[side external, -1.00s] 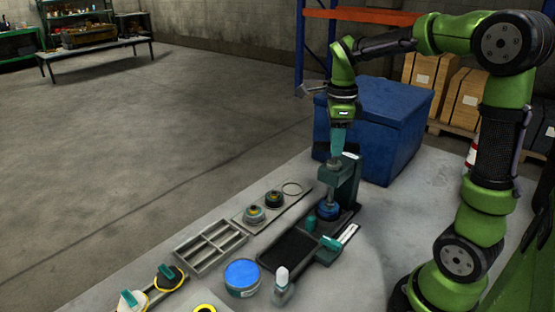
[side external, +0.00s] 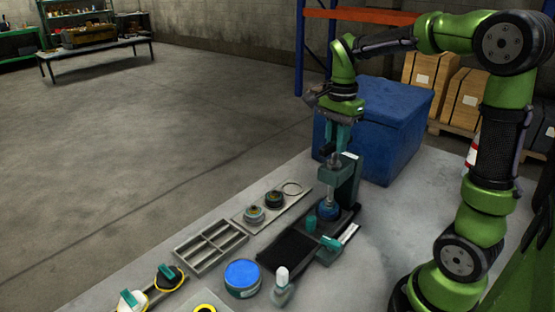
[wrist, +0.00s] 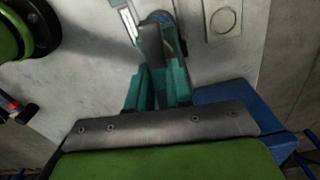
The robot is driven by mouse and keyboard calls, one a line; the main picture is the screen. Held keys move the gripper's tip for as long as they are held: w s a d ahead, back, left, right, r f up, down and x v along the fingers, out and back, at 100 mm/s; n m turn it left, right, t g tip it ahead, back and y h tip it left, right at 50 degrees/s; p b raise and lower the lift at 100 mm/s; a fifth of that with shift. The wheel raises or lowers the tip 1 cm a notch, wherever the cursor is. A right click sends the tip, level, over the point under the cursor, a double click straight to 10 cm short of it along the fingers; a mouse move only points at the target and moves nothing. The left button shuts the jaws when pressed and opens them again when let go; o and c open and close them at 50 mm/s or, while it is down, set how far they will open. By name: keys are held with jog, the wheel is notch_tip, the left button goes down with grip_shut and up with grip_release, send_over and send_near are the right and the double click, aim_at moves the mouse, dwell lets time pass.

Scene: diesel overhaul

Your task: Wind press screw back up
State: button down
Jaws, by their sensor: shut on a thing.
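The press (side external: 348,182) is a dark teal stand on a black base near the back of the bench. Its upright screw (side external: 333,178) runs down to a blue round part (side external: 328,210) at the base. My gripper (side external: 335,148) is above the press, pointing down, with its teal fingers around the dark top piece of the screw. In the wrist view my gripper (wrist: 160,88) is shut on this dark bar-like screw handle (wrist: 151,50). The fingers partly hide the handle, so the exact contact is hard to see.
A blue crate (side external: 385,125) stands behind the press. On the bench are a plate with two round parts (side external: 255,214), a grey divided tray (side external: 212,247), a black tray (side external: 287,250), a blue-topped tin (side external: 242,274) and a white-topped bottle (side external: 282,282).

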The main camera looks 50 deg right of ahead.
jog(key=shift+n, duration=0.3)
jog(key=n, duration=0.4)
jog(key=shift+r, duration=0.15)
jog(key=shift+n, duration=0.8)
jog(key=n, duration=0.2)
jog(key=shift+r+n, duration=0.15)
jog(key=shift+n, duration=0.15)
jog(key=n, duration=0.3)
